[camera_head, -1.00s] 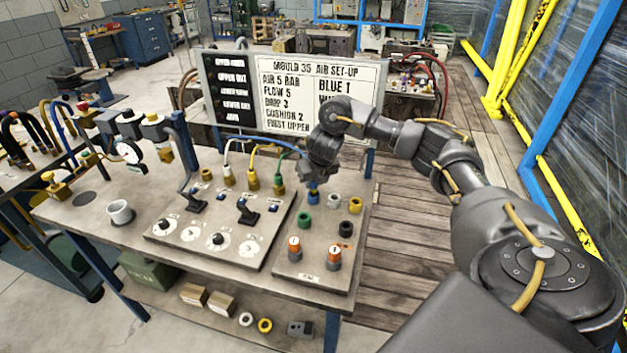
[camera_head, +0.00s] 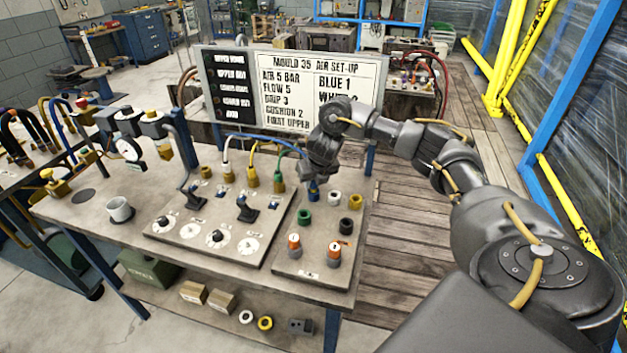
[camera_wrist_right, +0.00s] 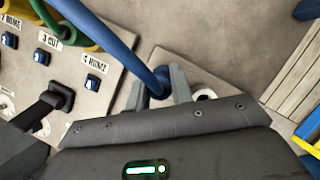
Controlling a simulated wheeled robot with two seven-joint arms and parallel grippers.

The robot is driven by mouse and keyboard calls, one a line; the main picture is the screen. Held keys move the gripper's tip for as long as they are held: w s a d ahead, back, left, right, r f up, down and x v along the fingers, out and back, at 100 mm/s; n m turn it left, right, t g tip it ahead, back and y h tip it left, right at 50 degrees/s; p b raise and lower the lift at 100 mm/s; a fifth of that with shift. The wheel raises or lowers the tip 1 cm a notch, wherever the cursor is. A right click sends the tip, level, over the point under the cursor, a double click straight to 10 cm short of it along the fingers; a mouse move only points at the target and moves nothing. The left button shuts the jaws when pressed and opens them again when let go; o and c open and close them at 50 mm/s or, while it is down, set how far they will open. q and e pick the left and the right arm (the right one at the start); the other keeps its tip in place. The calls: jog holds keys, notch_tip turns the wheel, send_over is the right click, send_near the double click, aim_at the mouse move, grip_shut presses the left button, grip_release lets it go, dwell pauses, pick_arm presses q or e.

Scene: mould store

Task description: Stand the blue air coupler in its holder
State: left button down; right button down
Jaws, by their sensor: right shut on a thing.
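The blue air coupler (camera_wrist_right: 160,80) is at the end of a blue hose (camera_wrist_right: 108,40), between the two fingers of my right gripper (camera_wrist_right: 157,90). The fingers are shut on it, low over the right-hand panel. In the head view my right gripper (camera_head: 314,180) is at the back of this panel (camera_head: 315,275), and a bit of blue (camera_head: 313,191) shows just under its fingertips. The holder is not clear: the gripper covers that spot, and I cannot tell whether the coupler is seated or above it. My left gripper is out of view.
Close by stand a green ring (camera_head: 305,215), a white ring (camera_head: 334,198), a yellow ring (camera_head: 355,201) and a black ring (camera_head: 346,226).

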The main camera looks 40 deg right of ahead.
jog(key=shift+f, duration=0.2)
jog(key=c, duration=1.1)
grip_release()
jog(key=shift+c, duration=0.2)
jog(key=shift+o, duration=0.3)
jog(key=o, duration=0.3)
jog(key=shift+o, duration=0.2)
jog(key=shift+s+r+p, duration=0.1)
jog(key=shift+r+p, duration=3.2)
jog(key=shift+r, duration=0.5)
